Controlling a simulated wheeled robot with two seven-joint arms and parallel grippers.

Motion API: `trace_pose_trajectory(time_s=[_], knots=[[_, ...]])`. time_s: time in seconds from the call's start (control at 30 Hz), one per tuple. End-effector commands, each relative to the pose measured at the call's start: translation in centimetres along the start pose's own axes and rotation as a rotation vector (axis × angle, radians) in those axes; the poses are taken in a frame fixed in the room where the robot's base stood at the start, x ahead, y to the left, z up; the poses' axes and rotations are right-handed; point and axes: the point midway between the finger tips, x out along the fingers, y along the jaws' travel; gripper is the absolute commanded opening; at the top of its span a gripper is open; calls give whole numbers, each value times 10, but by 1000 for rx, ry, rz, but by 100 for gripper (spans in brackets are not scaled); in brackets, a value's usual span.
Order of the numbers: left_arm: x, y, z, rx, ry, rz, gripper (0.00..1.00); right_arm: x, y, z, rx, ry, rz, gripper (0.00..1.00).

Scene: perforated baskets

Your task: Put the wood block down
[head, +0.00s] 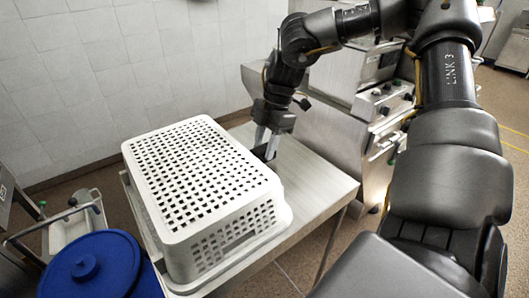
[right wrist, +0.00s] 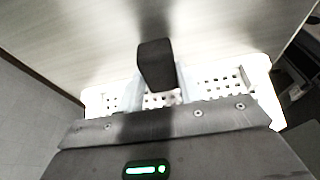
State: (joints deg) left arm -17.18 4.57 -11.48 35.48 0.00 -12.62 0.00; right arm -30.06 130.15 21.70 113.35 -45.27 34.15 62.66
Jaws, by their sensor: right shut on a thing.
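A dark block (right wrist: 154,62), which I take for the wood block, is between the pale fingers of my right gripper (right wrist: 155,88) in the right wrist view. The right gripper is shut on it. In the head view my right gripper (head: 266,142) points down at the far right corner of the white perforated basket (head: 200,165), over the metal table (head: 310,180). The block shows there only as a small dark shape between the fingers, partly hidden by the basket's corner. I cannot tell whether it touches the table. My left gripper is not in view.
The basket shows its perforated flat face upward and covers much of the table. Bare table lies to its right. A blue round lid (head: 88,264) is at the lower left. A steel machine with knobs (head: 385,100) stands behind the table on the right.

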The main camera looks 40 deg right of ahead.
Motion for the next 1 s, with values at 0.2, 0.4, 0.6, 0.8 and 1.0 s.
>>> trace_pose_trajectory(time_s=[0.2, 0.4, 0.6, 0.8, 1.0], knots=[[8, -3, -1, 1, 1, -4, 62, -42, 1, -13, -2, 0, 6, 9], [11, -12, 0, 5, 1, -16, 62, -70, 0, -22, -1, 0, 2, 9], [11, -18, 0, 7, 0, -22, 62, -78, 0, -24, 1, 1, -1, 9], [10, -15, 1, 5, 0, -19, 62, -78, 0, -24, 0, 1, -1, 9], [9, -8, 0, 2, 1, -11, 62, -70, 0, -22, 0, 1, -2, 9]])
